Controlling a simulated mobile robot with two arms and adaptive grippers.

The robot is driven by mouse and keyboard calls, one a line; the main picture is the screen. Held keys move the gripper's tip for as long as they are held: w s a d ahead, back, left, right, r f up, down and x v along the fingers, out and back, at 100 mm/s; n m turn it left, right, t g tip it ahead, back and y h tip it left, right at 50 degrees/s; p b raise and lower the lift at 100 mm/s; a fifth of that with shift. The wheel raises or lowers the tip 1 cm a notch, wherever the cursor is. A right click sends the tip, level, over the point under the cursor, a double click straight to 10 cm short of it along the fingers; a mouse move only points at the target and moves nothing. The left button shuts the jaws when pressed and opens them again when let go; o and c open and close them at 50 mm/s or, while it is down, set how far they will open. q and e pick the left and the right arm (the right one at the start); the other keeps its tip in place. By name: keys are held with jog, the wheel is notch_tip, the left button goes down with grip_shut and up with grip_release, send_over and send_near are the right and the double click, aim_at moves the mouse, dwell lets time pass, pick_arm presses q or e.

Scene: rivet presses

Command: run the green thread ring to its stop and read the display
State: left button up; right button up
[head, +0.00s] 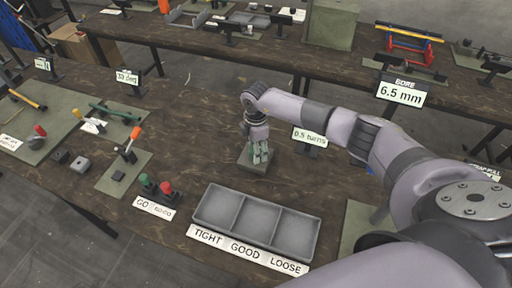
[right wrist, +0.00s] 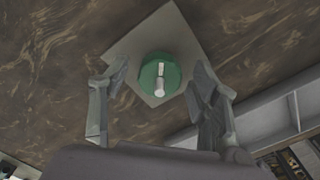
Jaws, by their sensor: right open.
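The green thread ring (right wrist: 174,78) sits on a square grey plate (right wrist: 141,46), with a pale pin at its middle. My right gripper (right wrist: 160,82) is open above it, one finger on each side, with gaps between the fingers and the ring. In the head view my right gripper (head: 261,157) points down over the same plate (head: 255,169) and mostly hides the ring. The display (head: 310,137) behind it reads "0.5 turns". My left gripper is not in view.
A grey three-part tray (head: 232,194) marked TIGHT, GOOD and LOOSE stands in front of the plate. Red and green GO/NO-GO plugs (head: 166,188) stand left of it. A "6.5 mm" bore display (head: 401,92) is behind my right arm. Bare table lies left of the plate.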

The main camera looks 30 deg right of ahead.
notch_tip(320, 180, up, 12)
dwell(0.5)
jog(key=shift+s+f, duration=0.1)
dwell(1.0)
